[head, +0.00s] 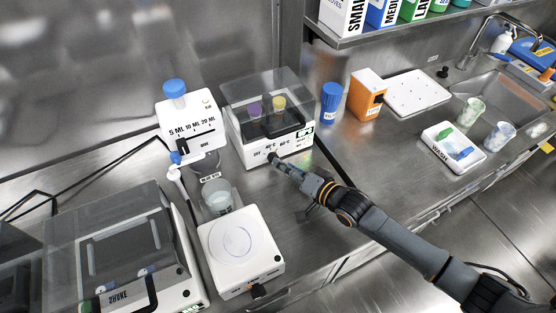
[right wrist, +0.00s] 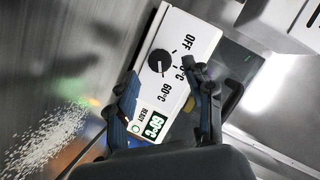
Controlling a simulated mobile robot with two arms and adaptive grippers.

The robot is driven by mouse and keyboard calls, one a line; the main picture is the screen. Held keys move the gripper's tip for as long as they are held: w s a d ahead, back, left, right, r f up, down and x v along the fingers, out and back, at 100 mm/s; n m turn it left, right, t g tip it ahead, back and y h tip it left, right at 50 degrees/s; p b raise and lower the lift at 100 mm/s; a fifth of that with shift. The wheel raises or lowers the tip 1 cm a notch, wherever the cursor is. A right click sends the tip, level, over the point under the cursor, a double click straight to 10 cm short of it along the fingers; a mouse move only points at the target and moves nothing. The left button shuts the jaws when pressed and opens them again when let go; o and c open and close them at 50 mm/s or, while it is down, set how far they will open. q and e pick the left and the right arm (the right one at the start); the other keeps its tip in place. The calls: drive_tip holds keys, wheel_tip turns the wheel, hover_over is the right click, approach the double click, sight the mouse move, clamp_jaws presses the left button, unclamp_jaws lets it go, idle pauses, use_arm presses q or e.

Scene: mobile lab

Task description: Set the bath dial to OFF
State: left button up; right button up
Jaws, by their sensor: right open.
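The bath (head: 301,143) is a white box with a clear lid at the back middle of the bench. Its front panel, in the right wrist view (right wrist: 178,30), carries OFF, a partly hidden temperature mark and 60°C. The black round dial (right wrist: 160,62) has a pale mark on the side towards the 60°C label. The green display (right wrist: 155,125) reads 60°C, beside the word READY. My right gripper (right wrist: 167,90) is open, its fingers either side of the panel just short of the dial, with nothing between them. In the head view it (head: 273,158) covers the dial. My left gripper is out of view.
A white dispenser (head: 189,132) with a blue cap stands left of the bath. A white round-plate device (head: 240,250) and a lidded shaker (head: 115,250) are nearer. A blue bottle (head: 330,103) and an orange box (head: 366,95) stand right. Bare bench lies around my right forearm.

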drive_tip(key=shift+x, duration=1.95)
clamp_jaws()
